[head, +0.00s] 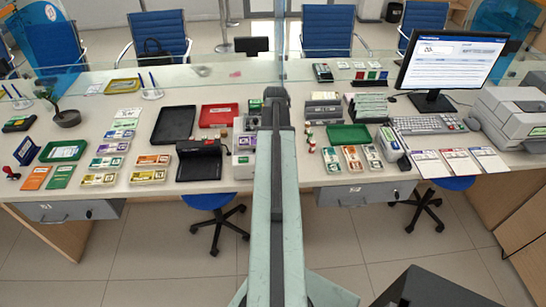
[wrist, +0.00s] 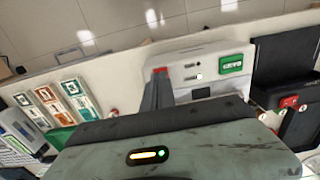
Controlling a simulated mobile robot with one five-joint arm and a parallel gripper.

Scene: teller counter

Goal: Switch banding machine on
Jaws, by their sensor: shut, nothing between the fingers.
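The banding machine (wrist: 212,68) is a pale grey box in the wrist view, with a lit green display (wrist: 231,63) and small buttons on its face. In the head view the machine (head: 242,162) stands at the counter's middle, partly hidden by my arm. My gripper (wrist: 159,80) is shut and empty, its dark fingers right at the machine's end. A small red part (wrist: 160,70) shows at the fingertips. I cannot tell whether the fingers touch it.
A black device (head: 200,160) stands just left of the machine in the head view. Banknote bundles (head: 353,158) and a green tray (head: 348,134) lie to its right. A glass screen (head: 200,75) runs behind the counter. Open floor (head: 160,250) lies in front.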

